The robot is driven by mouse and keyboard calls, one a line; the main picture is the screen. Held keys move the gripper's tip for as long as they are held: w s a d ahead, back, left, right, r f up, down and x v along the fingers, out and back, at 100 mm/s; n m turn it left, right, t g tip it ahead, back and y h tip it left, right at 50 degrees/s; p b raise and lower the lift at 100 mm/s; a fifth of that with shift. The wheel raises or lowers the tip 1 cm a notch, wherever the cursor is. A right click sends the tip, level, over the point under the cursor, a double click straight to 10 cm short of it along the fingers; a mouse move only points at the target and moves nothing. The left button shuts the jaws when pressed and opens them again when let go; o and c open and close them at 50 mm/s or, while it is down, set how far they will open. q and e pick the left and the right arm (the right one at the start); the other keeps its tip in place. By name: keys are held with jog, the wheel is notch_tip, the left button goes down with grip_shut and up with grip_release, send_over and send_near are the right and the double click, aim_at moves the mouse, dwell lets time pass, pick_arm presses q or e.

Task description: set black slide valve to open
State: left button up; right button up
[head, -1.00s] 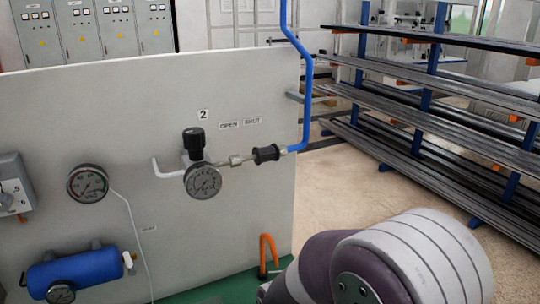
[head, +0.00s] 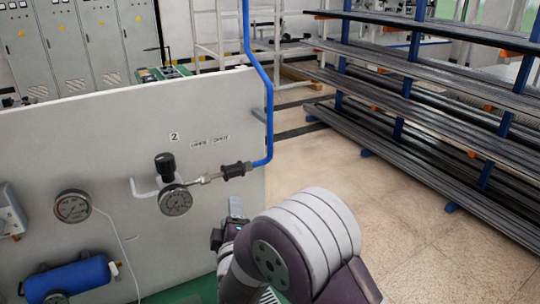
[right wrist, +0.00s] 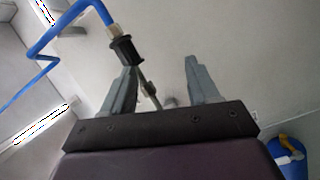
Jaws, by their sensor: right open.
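The black slide valve (head: 236,170) is a ribbed black sleeve on the thin pipe between the gauge with a black knob (head: 175,200) and the blue hose. It sits at the blue hose end of that pipe, below and right of the OPEN and SHUT labels (head: 209,142). In the right wrist view the slide valve (right wrist: 124,50) appears just beyond the tip of the left-hand finger. My right gripper (head: 228,220) is below the valve in front of the panel. Its fingers (right wrist: 160,78) are open with nothing gripped. My left gripper is out of view.
The grey panel (head: 100,120) carries a second gauge (head: 72,206) and a blue cylinder (head: 68,276). The blue hose (head: 266,100) rises along the panel's right edge. Racks of long dark bars (head: 430,110) stand at the right, with open floor (head: 350,180) before them.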

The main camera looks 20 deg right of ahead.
aim_at(233, 175)
jog(key=w+d+r+p, duration=0.1)
jog(key=w+r, duration=0.1)
jog(key=w, duration=0.1)
jog(key=w+d+r+n+t+h+p, duration=0.1)
jog(key=w+p, duration=0.1)
jog(key=w, duration=0.2)
jog(key=w+d+r+n+p, duration=0.1)
jog(key=w+r+p, duration=0.1)
jog(key=w, duration=0.1)
jog(key=shift+w+r+t+h, duration=0.35)
jog(key=shift+t+h, duration=0.05)
jog(key=shift+w+d+p, duration=0.1)
jog(key=shift+w+p, duration=0.2)
jog(key=shift+w, duration=0.4)
jog(key=shift+d, duration=0.1)
